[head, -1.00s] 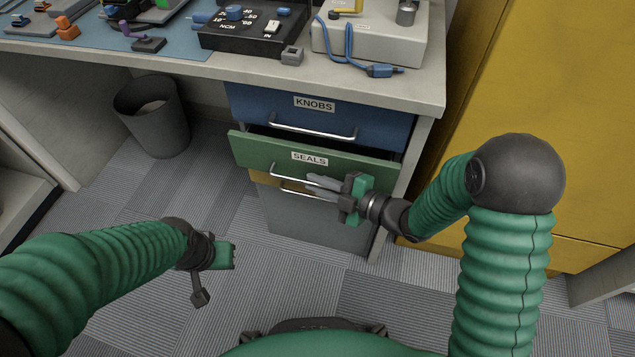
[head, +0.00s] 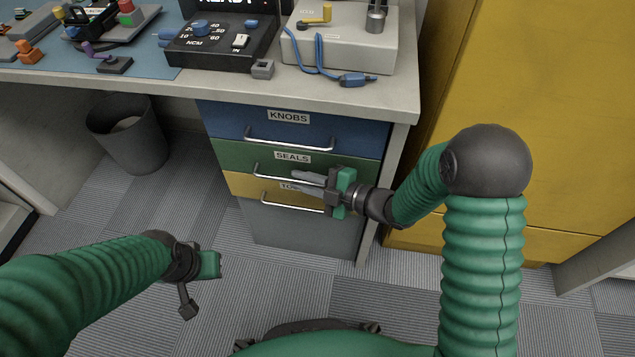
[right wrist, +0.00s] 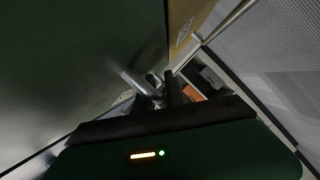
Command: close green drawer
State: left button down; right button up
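The green drawer (head: 231,156), labelled SEALS, sits in the desk's drawer stack below the blue drawer. Its front looks about flush with the blue one, with no dark gap showing above it. My right gripper (head: 297,181) is at the right part of its silver handle (head: 265,173). Its two fingers are close together. In the right wrist view the fingers (right wrist: 161,86) meet the handle (right wrist: 136,84) near the green front (right wrist: 75,65); whether they clasp it is unclear. My left gripper (head: 188,306) hangs over the floor at the lower left, with its finger opening unclear.
The blue drawer (head: 225,122), labelled KNOBS, is above, and a yellow drawer (head: 243,186) is below, partly behind my right gripper. A yellow cabinet (head: 540,80) stands to the right. A grey bin (head: 127,140) is under the desk (head: 395,105). Carpet in front is clear.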

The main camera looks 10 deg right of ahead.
jog(key=shift+d+r, duration=0.1)
jog(key=shift+d, duration=0.1)
jog(key=p+v, duration=0.6)
jog(key=v, duration=1)
jog(key=shift+s+d+f, duration=0.15)
jog(key=shift+s+f, duration=0.05)
jog(key=shift+s, duration=0.15)
